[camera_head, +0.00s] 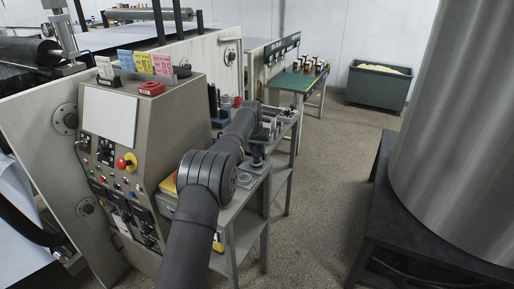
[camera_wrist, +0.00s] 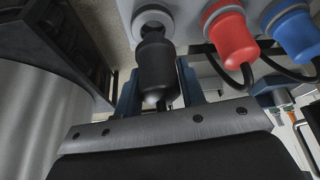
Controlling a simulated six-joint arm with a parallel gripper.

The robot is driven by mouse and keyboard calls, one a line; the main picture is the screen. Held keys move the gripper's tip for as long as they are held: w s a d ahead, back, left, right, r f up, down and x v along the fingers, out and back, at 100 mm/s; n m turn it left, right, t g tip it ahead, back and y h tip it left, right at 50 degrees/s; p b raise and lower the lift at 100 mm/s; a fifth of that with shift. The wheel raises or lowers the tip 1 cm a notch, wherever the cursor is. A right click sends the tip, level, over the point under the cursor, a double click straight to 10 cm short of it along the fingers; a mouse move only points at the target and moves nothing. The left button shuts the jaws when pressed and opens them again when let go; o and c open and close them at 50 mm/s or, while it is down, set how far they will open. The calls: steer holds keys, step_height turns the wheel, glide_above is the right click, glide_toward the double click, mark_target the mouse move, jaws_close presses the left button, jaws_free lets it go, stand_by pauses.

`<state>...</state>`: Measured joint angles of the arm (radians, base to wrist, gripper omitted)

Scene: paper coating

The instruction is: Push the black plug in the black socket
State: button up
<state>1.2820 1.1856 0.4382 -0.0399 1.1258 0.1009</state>
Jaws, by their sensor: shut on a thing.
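The black plug (camera_wrist: 157,70) is in the wrist view, upright in the picture, between the two bluish fingers of my gripper (camera_wrist: 158,88). My gripper is shut on the plug's body. The plug's narrower end points at the black socket (camera_wrist: 151,15), a round opening with a pale ring on a grey panel. The plug's end overlaps the socket in the picture and hides part of it; I cannot tell how deep it sits. In the head view my arm reaches over the grey bench, and the plug and socket cannot be made out.
A red plug (camera_wrist: 229,35) and a blue plug (camera_wrist: 291,30) sit in the panel to the right, with dark cables hanging close by. A large metal cylinder (camera_wrist: 45,120) is at left.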

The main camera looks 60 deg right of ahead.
steer(key=shift+f, duration=1.55)
steer(key=o, duration=1.1)
steer(key=shift+r, duration=0.1)
steer(key=v, duration=1.7)
steer(key=shift+r, duration=0.15)
steer(key=x, duration=1.7)
steer(key=shift+f, duration=0.3)
